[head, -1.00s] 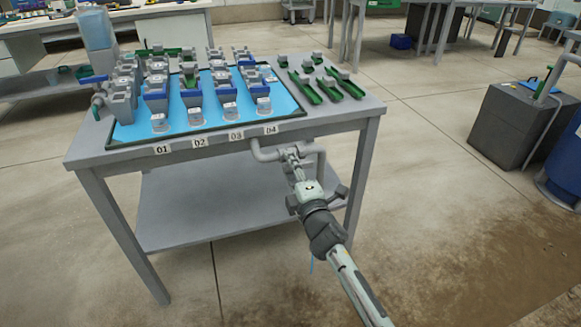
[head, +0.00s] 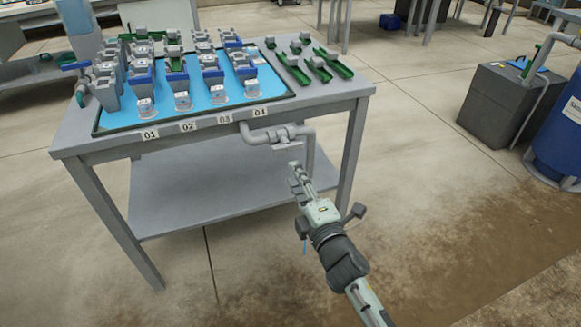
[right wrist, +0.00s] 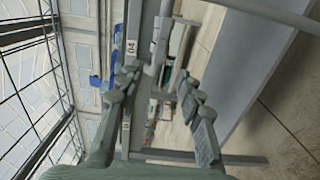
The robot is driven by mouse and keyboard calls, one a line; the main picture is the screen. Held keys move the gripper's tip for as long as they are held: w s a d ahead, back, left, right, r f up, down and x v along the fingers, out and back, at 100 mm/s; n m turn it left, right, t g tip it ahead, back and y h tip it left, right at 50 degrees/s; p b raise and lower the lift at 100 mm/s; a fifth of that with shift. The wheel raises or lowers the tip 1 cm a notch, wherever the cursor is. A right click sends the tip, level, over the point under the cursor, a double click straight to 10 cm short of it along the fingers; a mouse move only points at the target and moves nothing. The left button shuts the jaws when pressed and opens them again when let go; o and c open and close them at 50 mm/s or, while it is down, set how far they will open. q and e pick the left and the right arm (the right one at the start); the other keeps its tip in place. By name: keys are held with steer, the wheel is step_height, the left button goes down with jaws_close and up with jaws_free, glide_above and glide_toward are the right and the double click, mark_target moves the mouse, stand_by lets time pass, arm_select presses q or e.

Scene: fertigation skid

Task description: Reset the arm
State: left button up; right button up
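My right gripper (head: 296,172) is in front of the skid table (head: 318,105), below its front edge at the right. It is empty and apart from the grey pipe (head: 270,138) under that edge, which lies just beyond its fingertips. The right wrist view shows its two fingers (right wrist: 160,95) spread, with the pipe (right wrist: 157,48) and the 04 label (right wrist: 160,38) seen past them. My left gripper does not show.
Grey fittings with blue levers stand on the blue tray (head: 263,95). Green channel pieces (head: 318,68) lie right of it. A dark grey box (head: 498,105) and a blue drum (head: 560,140) stand at right. Open floor lies between.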

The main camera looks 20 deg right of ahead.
steer(key=shift+s, duration=0.25)
stand_by(0.3)
steer(key=s+d+f+m+g+h, duration=0.3)
steer(key=s+d+f+m+g, duration=0.1)
steer(key=d+f+m, duration=0.25)
arm_select(q)
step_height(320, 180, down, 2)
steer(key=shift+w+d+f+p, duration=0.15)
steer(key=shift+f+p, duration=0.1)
steer(key=shift+p, duration=0.25)
arm_select(e)
steer(key=s+d+f+m+g, duration=0.1)
steer(key=s+f+m+g, duration=0.4)
steer(key=s+f, duration=0.3)
steer(key=s+d+f+m+g+y, duration=0.1)
steer(key=s+f+m+g, duration=0.4)
steer(key=s+f, duration=0.3)
steer(key=s+g, duration=0.1)
steer(key=s, duration=0.2)
steer(key=shift+s, duration=0.35)
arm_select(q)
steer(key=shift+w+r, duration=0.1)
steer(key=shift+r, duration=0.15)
arm_select(e)
steer(key=shift+d, duration=0.15)
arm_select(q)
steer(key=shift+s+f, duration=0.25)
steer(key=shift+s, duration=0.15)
